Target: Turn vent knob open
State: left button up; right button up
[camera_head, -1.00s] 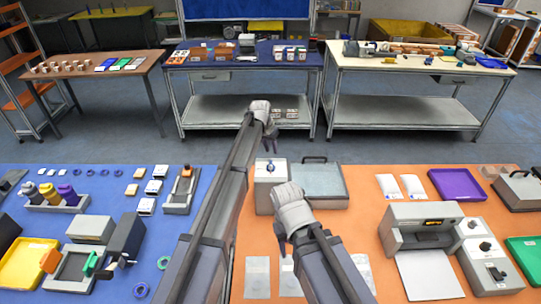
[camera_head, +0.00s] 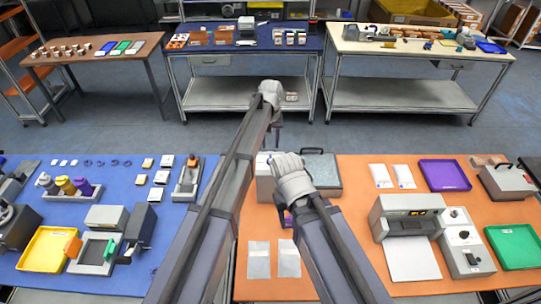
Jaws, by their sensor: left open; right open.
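A grey box with a hinged, handled lid (camera_head: 322,172) stands at the back left of the orange table. Its left part (camera_head: 263,185), where a small knob showed earlier, is now largely hidden behind my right gripper. I cannot make out the vent knob itself. My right gripper (camera_head: 288,217) is open, in front of the box as seen from the head; contact cannot be told. My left gripper (camera_head: 276,128) is open and empty, reaching out beyond the far edge of the tables, above the aisle floor.
To the right are a grey machine (camera_head: 408,218), a knob-and-switch control box (camera_head: 464,240), a purple tray (camera_head: 444,175) and a green tray (camera_head: 515,246). Two pale sheets (camera_head: 259,260) lie in front. The blue table (camera_head: 165,255) at left holds many small parts and fixtures.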

aim_at(270, 157)
pick_arm(q)
jog(key=shift+f+b, duration=3.35)
jog(key=shift+f, duration=0.25)
grip_shut()
